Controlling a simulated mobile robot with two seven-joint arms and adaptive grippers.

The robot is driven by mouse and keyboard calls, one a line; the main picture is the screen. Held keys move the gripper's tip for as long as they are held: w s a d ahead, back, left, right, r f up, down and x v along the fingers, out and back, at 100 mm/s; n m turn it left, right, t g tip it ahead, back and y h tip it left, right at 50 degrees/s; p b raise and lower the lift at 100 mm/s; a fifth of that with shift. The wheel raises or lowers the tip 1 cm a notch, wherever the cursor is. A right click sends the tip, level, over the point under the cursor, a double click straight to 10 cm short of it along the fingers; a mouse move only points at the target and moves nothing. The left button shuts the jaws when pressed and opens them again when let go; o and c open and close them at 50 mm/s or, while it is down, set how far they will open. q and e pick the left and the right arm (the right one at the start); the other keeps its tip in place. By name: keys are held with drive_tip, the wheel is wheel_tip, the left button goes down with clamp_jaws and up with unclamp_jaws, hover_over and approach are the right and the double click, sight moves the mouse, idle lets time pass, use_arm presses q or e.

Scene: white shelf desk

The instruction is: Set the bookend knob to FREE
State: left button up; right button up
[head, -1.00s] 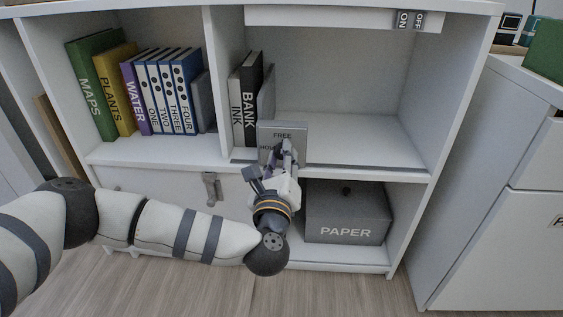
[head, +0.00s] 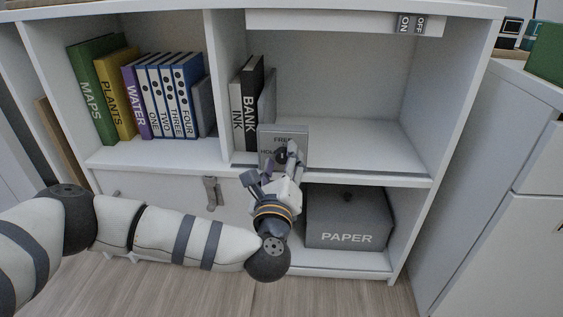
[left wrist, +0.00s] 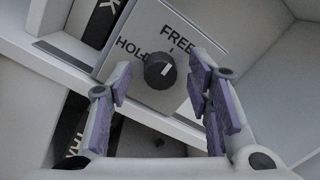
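The grey bookend (head: 297,134) stands on the middle shelf, right of the books INK and BANK. Its front plate carries the words FREE and HOLD. The dark round knob (left wrist: 158,71) sits on the plate, with a pale pointer mark on its right half, slanting up and right, roughly to the FREE side. In the head view the knob (head: 281,155) is partly covered by a finger. My left gripper (head: 272,166) is in front of the plate. In the left wrist view its purple-padded fingers (left wrist: 161,78) are open, one on each side of the knob with gaps. My right gripper is out of view.
Books INK (head: 236,110) and BANK (head: 252,100) stand just left of the bookend. The shelf right of it is clear. A grey PAPER box (head: 347,218) sits below. An ON/OFF switch (head: 411,23) is on the top strip. Several books stand in the left compartment.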

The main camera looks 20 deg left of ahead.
use_arm(q)
drive_tip(key=v, duration=1.2)
drive_tip(key=shift+r, duration=0.1)
